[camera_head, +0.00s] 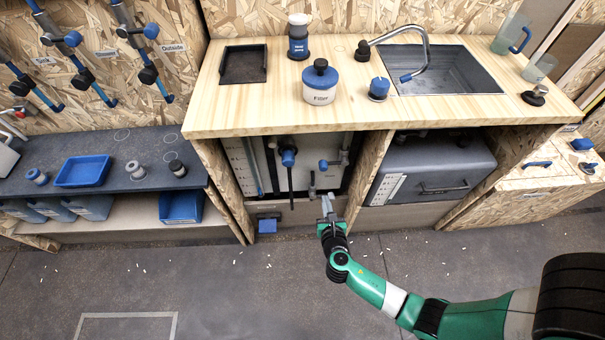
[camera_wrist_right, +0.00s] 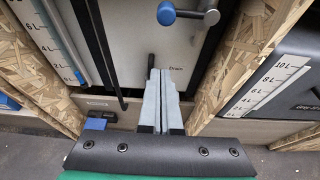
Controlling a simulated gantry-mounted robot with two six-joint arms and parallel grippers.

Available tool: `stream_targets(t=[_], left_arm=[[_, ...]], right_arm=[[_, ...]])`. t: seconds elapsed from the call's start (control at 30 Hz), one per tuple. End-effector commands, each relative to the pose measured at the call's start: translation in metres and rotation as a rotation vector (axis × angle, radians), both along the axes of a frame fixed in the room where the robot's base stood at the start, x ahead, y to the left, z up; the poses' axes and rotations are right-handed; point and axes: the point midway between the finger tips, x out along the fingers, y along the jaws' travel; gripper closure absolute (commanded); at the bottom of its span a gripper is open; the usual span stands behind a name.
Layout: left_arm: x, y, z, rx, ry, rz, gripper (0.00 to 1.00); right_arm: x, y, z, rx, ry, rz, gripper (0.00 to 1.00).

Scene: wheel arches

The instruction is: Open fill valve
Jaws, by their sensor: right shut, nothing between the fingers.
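My right gripper (camera_head: 327,206) is in front of the open cabinet under the counter. In the right wrist view its two grey fingers (camera_wrist_right: 160,75) are together with nothing between them. A valve handle with a blue end (camera_head: 323,165) is on the cabinet's back panel, above the gripper. In the right wrist view this blue-ended handle (camera_wrist_right: 166,14) lies near the top, apart from the fingertips. A small dark handle (camera_wrist_right: 151,60) by the "Drain" label is just beyond the fingertips; I cannot tell if they touch. I see no readable fill label. My left gripper is out of view.
A blue-topped valve with a long black lever (camera_head: 289,158) hangs left of the gripper. Wooden partitions (camera_wrist_right: 241,62) flank the cabinet. A grey tank (camera_head: 430,168) fills the right bay. A blue pedal-like block (camera_head: 267,226) sits low at left. The floor in front is open.

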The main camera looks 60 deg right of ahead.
Motion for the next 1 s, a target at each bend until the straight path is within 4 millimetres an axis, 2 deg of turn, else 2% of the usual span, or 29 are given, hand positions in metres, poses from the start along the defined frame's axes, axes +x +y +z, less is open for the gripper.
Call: stream_targets(t=[0.27,0.7,0.8,1.0], left_arm=[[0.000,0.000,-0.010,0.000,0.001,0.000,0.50],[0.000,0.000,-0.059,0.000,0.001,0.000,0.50],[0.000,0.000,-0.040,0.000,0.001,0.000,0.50],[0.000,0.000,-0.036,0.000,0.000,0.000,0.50]], right_arm=[[0.006,-0.010,-0.008,-0.014,0.012,0.001,1.00],[0.056,-0.079,-0.040,-0.012,0.008,-0.001,1.00],[0.056,-0.078,-0.012,-0.012,0.006,0.002,1.00],[0.056,-0.077,0.005,-0.011,0.008,0.002,1.00]])
